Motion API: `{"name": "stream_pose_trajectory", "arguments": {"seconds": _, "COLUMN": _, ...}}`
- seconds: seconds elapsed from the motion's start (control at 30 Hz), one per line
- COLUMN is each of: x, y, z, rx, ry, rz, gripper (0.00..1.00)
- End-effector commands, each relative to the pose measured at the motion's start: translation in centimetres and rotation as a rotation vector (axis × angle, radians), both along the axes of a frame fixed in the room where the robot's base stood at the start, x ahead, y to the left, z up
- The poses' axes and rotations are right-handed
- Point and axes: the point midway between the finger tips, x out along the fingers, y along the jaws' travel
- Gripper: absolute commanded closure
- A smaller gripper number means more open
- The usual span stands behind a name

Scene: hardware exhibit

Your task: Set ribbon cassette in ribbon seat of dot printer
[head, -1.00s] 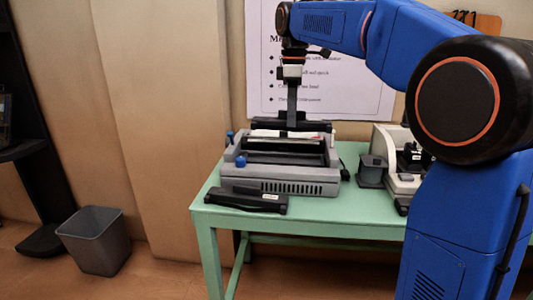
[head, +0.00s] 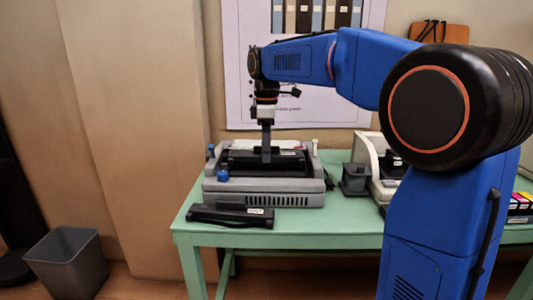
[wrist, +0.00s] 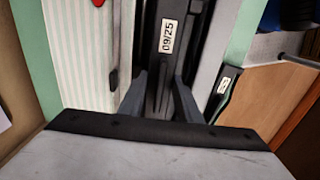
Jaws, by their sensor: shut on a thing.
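The dot printer (head: 262,186) is a grey machine with blue knobs on the table, open on top; it also shows in the wrist view (wrist: 208,50). My gripper (head: 266,157) points straight down over the opening. It is shut on a long black ribbon cassette (head: 240,161), which lies level at the opening. In the wrist view the cassette (wrist: 168,65), with a 09/25 label, runs between the fingers. The ribbon seat is hidden under the cassette, so I cannot tell whether the cassette touches it.
A second black cassette (head: 230,216) with a pale label lies on the green table (head: 300,228) in front of the printer. A beige machine (head: 374,165) with a grey block stands to the right. A grey bin (head: 66,262) is on the floor at left.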

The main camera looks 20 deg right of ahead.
Motion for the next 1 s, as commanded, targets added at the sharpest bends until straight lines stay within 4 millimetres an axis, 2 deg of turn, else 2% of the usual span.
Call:
{"name": "stream_pose_trajectory", "arguments": {"seconds": 0.1, "x": 0.0, "y": 0.0, "z": -0.7, "rx": 0.000, "ry": -0.001, "rz": 0.000, "gripper": 0.93}}
{"name": "stream_pose_trajectory", "arguments": {"seconds": 0.9, "x": 0.0, "y": 0.0, "z": -1.9, "rx": 0.001, "ry": -0.001, "rz": 0.000, "gripper": 0.93}}
{"name": "stream_pose_trajectory", "arguments": {"seconds": 0.93, "x": 0.0, "y": 0.0, "z": -1.9, "rx": 0.000, "ry": -0.001, "rz": 0.000, "gripper": 0.65}}
{"name": "stream_pose_trajectory", "arguments": {"seconds": 1.0, "x": 0.0, "y": 0.0, "z": -1.9, "rx": 0.000, "ry": -0.001, "rz": 0.000, "gripper": 0.51}}
